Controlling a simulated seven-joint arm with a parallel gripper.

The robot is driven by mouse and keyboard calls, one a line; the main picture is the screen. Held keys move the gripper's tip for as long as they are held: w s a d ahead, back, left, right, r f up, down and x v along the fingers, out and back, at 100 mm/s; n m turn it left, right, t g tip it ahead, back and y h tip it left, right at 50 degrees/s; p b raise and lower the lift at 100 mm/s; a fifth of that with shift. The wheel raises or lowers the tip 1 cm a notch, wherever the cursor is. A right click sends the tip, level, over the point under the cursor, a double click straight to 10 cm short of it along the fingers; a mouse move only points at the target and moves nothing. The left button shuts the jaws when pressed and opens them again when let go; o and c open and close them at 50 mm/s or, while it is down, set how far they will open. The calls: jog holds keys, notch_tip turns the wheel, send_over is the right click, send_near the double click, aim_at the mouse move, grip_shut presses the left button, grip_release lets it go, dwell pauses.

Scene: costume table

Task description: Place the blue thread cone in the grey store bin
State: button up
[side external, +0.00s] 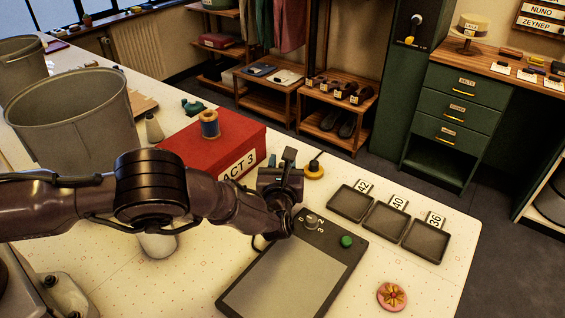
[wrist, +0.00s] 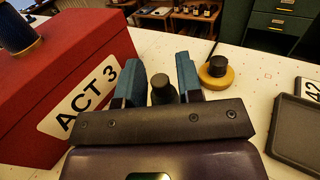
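The blue thread cone (side external: 208,124) stands upright on top of a red box (side external: 215,150) marked ACT 3. Its lower part shows at the top left of the wrist view (wrist: 17,32). The large grey bin (side external: 75,125) stands on the table at the left, open at the top; a second grey bin (side external: 22,65) stands behind it at the far left. My gripper (side external: 281,160) is beside the box's right end, apart from the cone. In the wrist view its blue fingers (wrist: 161,78) are spread. A dark knob-shaped thing (wrist: 163,90) shows between them; I cannot tell its distance.
A yellow disc with a black knob (side external: 314,170) lies just right of my gripper. Three shallow dark trays (side external: 385,222) and a dark panel with a green button (side external: 346,241) lie at the right. A pale cone (side external: 153,128) stands between the large bin and the box.

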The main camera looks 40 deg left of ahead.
jog(key=shift+o, duration=1.3)
jog(key=v, duration=1.3)
jog(key=shift+f, duration=0.15)
jog(key=s+a+r+n+g, duration=0.3)
jog(key=a+r+n+g, duration=0.3)
jog(key=a+r+n, duration=0.25)
jog(key=s+a+r+n+g, duration=0.3)
jog(key=a+r+n+g, duration=0.4)
jog(key=r, duration=0.3)
jog(key=s+a+r+n+t+h, duration=0.1)
jog(key=s+r+n+h, duration=0.3)
jog(key=s, duration=0.5)
jog(key=s+a+r+n+t+h, duration=0.2)
jog(key=s+r+n+h, duration=0.3)
jog(key=s+r+n, duration=0.2)
jog(key=s+n, duration=0.2)
jog(key=s, duration=0.1)
jog(key=shift+a+r+h, duration=0.15)
jog(key=shift+r+h, duration=0.05)
jog(key=shift+h, duration=0.1)
jog(key=o, duration=0.3)
jog(key=shift+s+n+t, duration=0.25)
jog(key=shift+n+t, duration=0.05)
jog(key=shift+n, duration=0.15)
jog(key=shift+r, duration=0.1)
